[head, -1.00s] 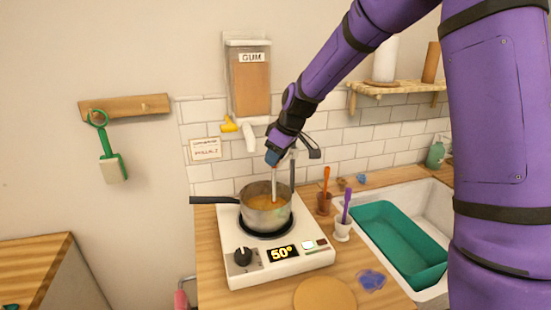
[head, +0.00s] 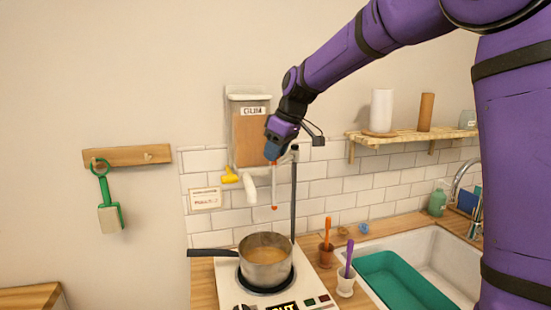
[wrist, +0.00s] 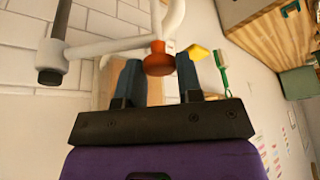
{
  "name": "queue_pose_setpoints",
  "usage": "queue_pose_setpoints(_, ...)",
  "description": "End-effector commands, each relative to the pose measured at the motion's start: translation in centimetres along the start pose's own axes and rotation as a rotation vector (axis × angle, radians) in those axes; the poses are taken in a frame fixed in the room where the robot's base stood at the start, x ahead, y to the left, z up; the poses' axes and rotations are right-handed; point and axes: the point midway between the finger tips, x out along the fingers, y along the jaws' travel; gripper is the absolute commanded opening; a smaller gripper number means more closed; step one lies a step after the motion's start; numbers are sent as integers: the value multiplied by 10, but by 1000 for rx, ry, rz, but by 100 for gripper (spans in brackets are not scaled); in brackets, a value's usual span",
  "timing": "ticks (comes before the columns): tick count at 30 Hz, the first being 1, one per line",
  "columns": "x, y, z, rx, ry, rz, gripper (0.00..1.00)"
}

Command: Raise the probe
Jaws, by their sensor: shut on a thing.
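The probe (head: 274,186) is a thin pale rod with an orange tip. It hangs upright below my gripper (head: 273,159), its tip clear above the saucepan (head: 265,265). My gripper is shut on the probe's upper part. In the wrist view an orange cap (wrist: 158,62) shows between the fingers, with a white arm reaching left to a dark post (wrist: 56,40). The same stand post (head: 294,200) rises behind the pan in the head view. The pan holds amber liquid and sits on the white hotplate (head: 231,290), whose display is partly cut off and seems to read "OUT".
A gum dispenser (head: 249,130) with a yellow tap (head: 229,175) hangs on the wall close behind my gripper. Two small pots with orange and purple tools stand right of the pan. A sink (head: 430,255) with a green tray (head: 400,283) lies farther right.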

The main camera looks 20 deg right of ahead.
Motion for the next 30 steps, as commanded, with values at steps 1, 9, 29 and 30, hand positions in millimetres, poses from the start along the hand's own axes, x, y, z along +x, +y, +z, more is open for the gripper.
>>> queue_pose_setpoints(1, -5, 1, -3, -2, 8, 8, 0)
queue_pose_setpoints(9, -6, 1, -4, -2, 13, 12, 45)
queue_pose_setpoints(29, -44, 1, -2, -1, 11, 10, 58)
queue_pose_setpoints(30, -51, 1, -2, -1, 11, 10, 58)
